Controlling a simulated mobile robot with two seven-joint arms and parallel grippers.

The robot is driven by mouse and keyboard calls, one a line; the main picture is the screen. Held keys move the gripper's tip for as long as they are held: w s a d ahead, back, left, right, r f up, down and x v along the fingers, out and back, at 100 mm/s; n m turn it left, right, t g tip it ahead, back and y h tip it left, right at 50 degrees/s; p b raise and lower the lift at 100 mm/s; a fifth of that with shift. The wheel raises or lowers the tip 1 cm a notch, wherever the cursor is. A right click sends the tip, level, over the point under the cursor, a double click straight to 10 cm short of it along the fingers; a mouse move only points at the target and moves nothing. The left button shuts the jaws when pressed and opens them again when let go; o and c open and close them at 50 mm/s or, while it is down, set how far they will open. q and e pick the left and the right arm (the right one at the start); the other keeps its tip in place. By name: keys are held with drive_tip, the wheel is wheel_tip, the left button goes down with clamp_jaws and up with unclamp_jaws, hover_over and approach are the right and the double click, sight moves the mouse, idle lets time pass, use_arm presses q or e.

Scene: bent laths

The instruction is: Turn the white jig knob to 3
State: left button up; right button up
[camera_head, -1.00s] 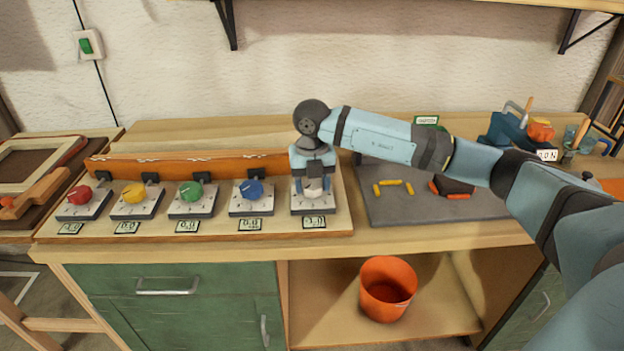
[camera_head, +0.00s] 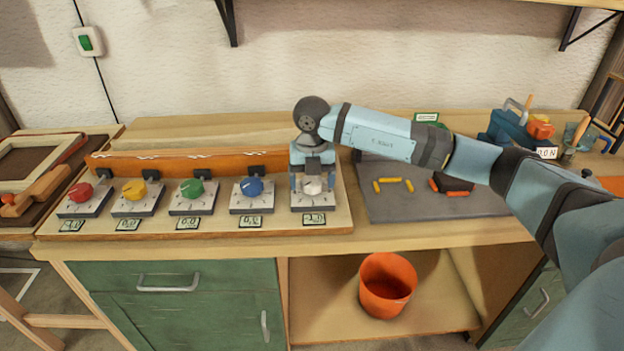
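The white jig knob (camera_head: 312,186) sits on the rightmost dial plate (camera_head: 325,206) of a row on the wooden board. My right gripper (camera_head: 312,188) points straight down over it. Its fingers stand apart, one on each side of the knob, with the knob showing between them. They look clear of its sides. The small display (camera_head: 314,219) in front of this plate is too blurred to read surely. The knob's pointer cannot be made out. My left gripper is not in view.
Blue (camera_head: 252,187), green (camera_head: 192,188), yellow (camera_head: 134,190) and red (camera_head: 81,192) knobs stand in a row to the left. An orange lath (camera_head: 190,164) runs behind them. A grey mat (camera_head: 400,207) with small coloured pieces lies to the right. An orange bucket (camera_head: 387,286) stands below.

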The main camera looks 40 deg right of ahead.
sight(312, 181)
use_arm(q)
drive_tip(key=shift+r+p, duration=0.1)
drive_tip(key=shift+p, duration=0.4)
use_arm(e)
wheel_tip(312, 181, up, 14)
drive_tip(key=shift+f, duration=0.1)
idle(0.4)
